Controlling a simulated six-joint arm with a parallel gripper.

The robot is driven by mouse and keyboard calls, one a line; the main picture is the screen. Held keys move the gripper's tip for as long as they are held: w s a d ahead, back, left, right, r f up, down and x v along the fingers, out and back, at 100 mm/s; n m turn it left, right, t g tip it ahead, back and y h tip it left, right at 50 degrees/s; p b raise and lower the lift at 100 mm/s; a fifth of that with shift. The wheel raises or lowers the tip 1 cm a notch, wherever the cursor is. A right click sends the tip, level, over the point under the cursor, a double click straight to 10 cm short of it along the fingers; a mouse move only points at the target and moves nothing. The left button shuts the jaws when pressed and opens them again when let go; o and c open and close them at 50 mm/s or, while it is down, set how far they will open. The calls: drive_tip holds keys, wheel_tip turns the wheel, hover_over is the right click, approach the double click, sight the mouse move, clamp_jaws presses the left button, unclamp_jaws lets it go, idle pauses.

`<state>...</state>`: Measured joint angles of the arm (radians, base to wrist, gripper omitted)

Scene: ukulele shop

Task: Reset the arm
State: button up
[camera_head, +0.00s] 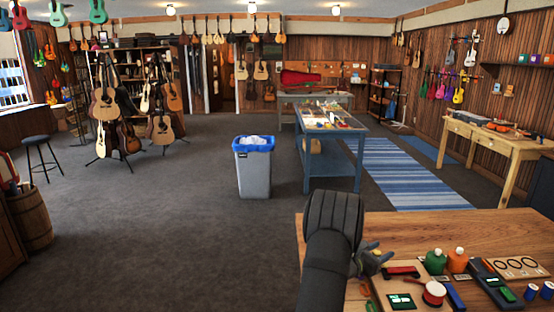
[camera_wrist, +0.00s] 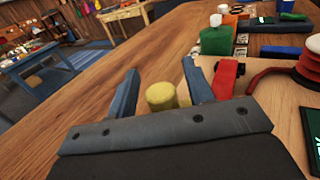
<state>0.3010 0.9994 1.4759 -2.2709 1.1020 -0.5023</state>
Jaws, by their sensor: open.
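My gripper (camera_head: 374,260) is at the left part of the wooden workbench (camera_head: 450,228), beside the tools, with my dark arm in front of it. In the wrist view my gripper (camera_wrist: 160,78) has its two blue-grey fingers spread apart. A yellow cylinder (camera_wrist: 161,96) shows in the gap between them, its lower part hidden by the gripper's body. I cannot tell whether it touches a finger. A red clamp-like tool (camera_wrist: 226,78) is close to the right finger, and it lies on the bench in the head view (camera_head: 402,271).
Green (camera_head: 435,262) and orange (camera_head: 457,260) bottles, a red spool (camera_head: 433,293) and blue spools (camera_head: 531,291) crowd the bench right of my gripper. The bench's back left is bare. A grey bin (camera_head: 254,172) and a blue table (camera_head: 338,142) stand beyond on open floor.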

drive_tip(key=v, duration=1.6)
drive_tip(key=shift+s+a, duration=0.15)
drive_tip(key=shift+a, duration=0.1)
drive_tip(key=x, duration=1.7)
drive_tip(key=shift+d, duration=0.15)
drive_tip(key=shift+m+g+h, duration=0.4)
drive_tip(key=shift+m+g, duration=0.1)
drive_tip(key=shift+g, duration=0.2)
drive_tip(key=m+g+h, duration=0.1)
drive_tip(key=g, duration=0.1)
drive_tip(key=shift+s+m+g, duration=0.15)
drive_tip(key=shift+m+g, duration=0.15)
drive_tip(key=shift+m, duration=0.1)
drive_tip(key=v, duration=1.6)
drive_tip(key=shift+a+r, duration=0.1)
drive_tip(key=shift+a, duration=0.3)
drive_tip(key=shift+s+a, duration=0.15)
drive_tip(key=shift+s, duration=0.15)
drive_tip(key=shift+s+d+r+n+t, duration=0.2)
drive_tip(key=shift+s+d+n+t, duration=0.15)
drive_tip(key=shift+d+t, duration=0.2)
drive_tip(key=shift+s+d+r+n+t, duration=0.15)
drive_tip(key=shift+s+d+n+t, duration=0.25)
drive_tip(key=shift+d, duration=0.2)
drive_tip(key=shift+s+d+r+n+t+y, duration=0.15)
drive_tip(key=shift+s+d+n+t+y, duration=0.5)
drive_tip(key=shift+t, duration=0.7)
drive_tip(key=shift+d+h, duration=0.1)
drive_tip(key=shift+h, duration=0.15)
